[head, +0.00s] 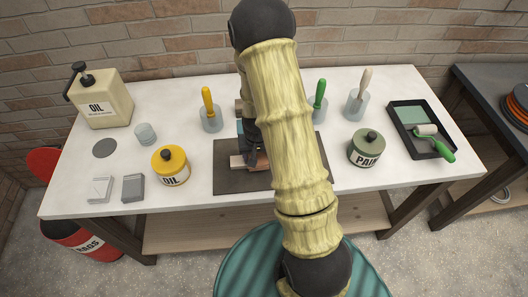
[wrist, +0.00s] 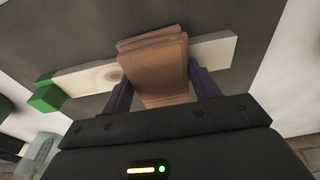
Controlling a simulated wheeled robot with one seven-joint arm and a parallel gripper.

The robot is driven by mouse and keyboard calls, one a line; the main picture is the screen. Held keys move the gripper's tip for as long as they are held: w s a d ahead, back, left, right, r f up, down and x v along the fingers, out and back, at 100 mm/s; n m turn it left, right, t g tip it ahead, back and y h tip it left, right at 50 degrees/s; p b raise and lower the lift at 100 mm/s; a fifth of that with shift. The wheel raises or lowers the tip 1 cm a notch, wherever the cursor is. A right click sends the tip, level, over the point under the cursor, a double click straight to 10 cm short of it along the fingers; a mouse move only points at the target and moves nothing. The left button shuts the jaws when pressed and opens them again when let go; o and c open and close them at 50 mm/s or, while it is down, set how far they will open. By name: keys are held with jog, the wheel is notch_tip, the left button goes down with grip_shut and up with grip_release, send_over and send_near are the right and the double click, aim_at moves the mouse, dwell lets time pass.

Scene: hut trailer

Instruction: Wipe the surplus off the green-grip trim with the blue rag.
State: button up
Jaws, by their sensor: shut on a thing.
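My gripper (wrist: 160,76) is shut on a folded tan-brown cloth (wrist: 155,62), not a blue one. The cloth lies across a pale wooden trim (wrist: 90,78) and seems to touch it; the exact contact is hard to tell. The trim has a green grip (wrist: 48,94) at its left end in the wrist view. In the head view, my gripper is over the dark mat (head: 228,180), and my arm hides most of the trim. A small blue patch (head: 240,127) shows beside my arm; I cannot tell if it is the blue rag.
A yellow oil tin (head: 170,166) stands left of the mat, a green paint tin (head: 366,148) right. Cups with yellow (head: 208,103) and green (head: 319,94) handled tools stand behind. A roller tray (head: 408,114) is at right.

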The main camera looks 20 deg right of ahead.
aim_at(239, 159)
jog(key=shift+a+f, duration=0.2)
jog(key=shift+a, duration=0.2)
jog(key=shift+a, duration=0.1)
jog(key=shift+w+a+r+p, duration=0.1)
jog(key=shift+w+a+p, duration=0.2)
jog(key=shift+a, duration=0.35)
jog(key=shift+w+a+r+p, duration=0.1)
jog(key=shift+w+a+p, duration=0.15)
jog(key=shift+a, duration=0.4)
jog(key=shift+w, duration=0.1)
jog(key=shift+w+a, duration=0.1)
jog(key=shift+a, duration=0.05)
jog(key=shift+w+a+r+p, duration=0.15)
jog(key=shift+a+p, duration=0.1)
jog(key=shift+a, duration=0.35)
jog(key=shift+w+a+p, duration=0.15)
jog(key=shift+a+p, duration=0.1)
jog(key=shift+a, duration=0.35)
jog(key=shift+d, duration=0.1)
jog(key=shift+d, duration=0.1)
